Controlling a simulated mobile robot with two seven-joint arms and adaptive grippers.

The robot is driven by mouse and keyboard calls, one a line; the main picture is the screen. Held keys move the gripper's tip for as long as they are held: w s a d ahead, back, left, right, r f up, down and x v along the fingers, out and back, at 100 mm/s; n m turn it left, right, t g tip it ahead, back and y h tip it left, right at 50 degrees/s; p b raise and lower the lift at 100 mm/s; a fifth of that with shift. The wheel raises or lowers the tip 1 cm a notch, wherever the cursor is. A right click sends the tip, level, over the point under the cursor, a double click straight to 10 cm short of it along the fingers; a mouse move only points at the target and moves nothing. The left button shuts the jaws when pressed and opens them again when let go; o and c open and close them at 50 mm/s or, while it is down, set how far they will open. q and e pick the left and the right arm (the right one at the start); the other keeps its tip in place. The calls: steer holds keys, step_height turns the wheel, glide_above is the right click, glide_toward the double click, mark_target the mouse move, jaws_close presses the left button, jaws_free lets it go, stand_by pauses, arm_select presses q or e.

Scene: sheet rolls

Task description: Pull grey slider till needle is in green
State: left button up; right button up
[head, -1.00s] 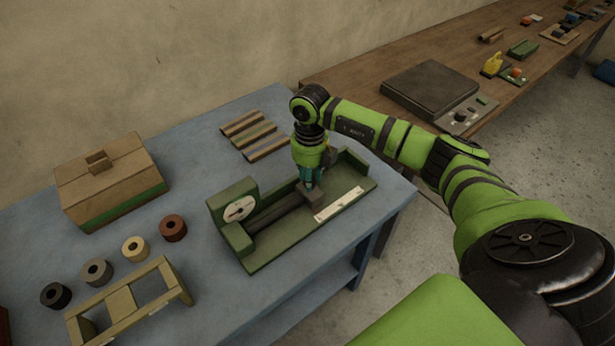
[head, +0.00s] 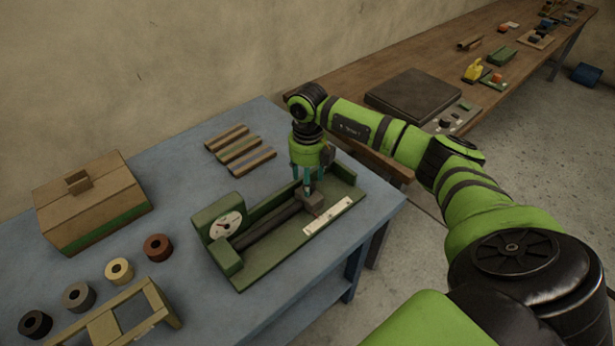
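The green gauge fixture (head: 290,258) lies on the blue table, with a round white dial (head: 226,225) at its left end. The dial has a thin needle and small coloured marks; I cannot tell which mark the needle is on. The grey slider (head: 313,199) is a dark block with an upright post, at the right end of a dark bar. My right gripper (head: 307,180) points down over the slider. Its teal fingers stand apart, one on each side of the post, and look open. My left gripper is not in view.
A pale scale strip (head: 328,216) lies along the fixture's front. Striped bars (head: 240,150) lie behind it. A box (head: 95,203), several rolls (head: 119,271) and a wooden frame (head: 125,318) stand to the left. A brown bench (head: 335,85) runs behind.

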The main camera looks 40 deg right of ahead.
step_height(320, 180, up, 11)
steer(key=shift+w+r, duration=0.15)
stand_by(0.6)
